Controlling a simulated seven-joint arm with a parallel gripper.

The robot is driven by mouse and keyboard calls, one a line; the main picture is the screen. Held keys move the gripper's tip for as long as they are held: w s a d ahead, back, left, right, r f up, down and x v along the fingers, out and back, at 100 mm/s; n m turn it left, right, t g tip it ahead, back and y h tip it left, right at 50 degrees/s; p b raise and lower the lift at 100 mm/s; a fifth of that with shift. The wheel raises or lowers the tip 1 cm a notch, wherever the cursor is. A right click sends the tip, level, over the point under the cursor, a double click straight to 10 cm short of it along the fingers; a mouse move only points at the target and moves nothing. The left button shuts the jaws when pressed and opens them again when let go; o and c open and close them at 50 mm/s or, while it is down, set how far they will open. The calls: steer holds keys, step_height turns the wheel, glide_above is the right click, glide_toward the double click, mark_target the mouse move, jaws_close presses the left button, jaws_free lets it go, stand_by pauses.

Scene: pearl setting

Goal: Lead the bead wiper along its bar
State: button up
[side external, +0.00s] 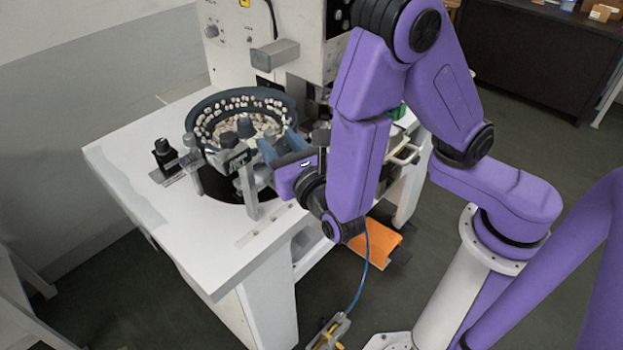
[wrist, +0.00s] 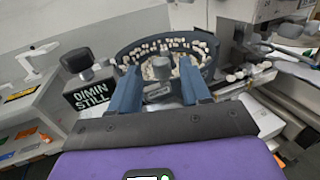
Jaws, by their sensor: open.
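A round dark feeder bowl (side external: 190,119) filled with pale beads stands on the white table; its rim also shows in the wrist view (wrist: 208,46). My gripper (side external: 277,141) is open at the bowl's near right side, its two blue fingers pointing toward the bowl. In the wrist view, my gripper (wrist: 158,68) has a small grey block (wrist: 161,69) showing between and beyond its fingers, above a small labelled plate (wrist: 157,92). This may be the bead wiper and its bar; I cannot tell surely. No contact with the fingers is clear.
A dark sign reading "0/MIN STILL" (wrist: 91,93) and a grey knob (wrist: 75,61) stand left of the fingers. A white machine housing (side external: 235,45) rises behind the bowl. A black knobbed post (side external: 164,155) stands left. The table's left front (side external: 190,235) is clear.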

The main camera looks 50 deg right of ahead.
steer(key=v, duration=1.2)
steer(key=shift+s, duration=0.4)
steer(key=shift+a, duration=0.1)
steer(key=s+d+f+m+g+h, duration=0.2)
steer(key=d+m+g+h, duration=0.1)
steer(key=d+m+g, duration=0.95)
steer(key=s+d+r+m+g+y, duration=0.2)
steer(key=s+d+m+g+y, duration=0.1)
steer(key=s+m+y, duration=0.4)
steer(key=shift+s+r+g+y, duration=0.3)
steer(key=shift+g+y, duration=0.45)
steer(key=shift+y, duration=0.25)
steer(key=shift+d, duration=0.15)
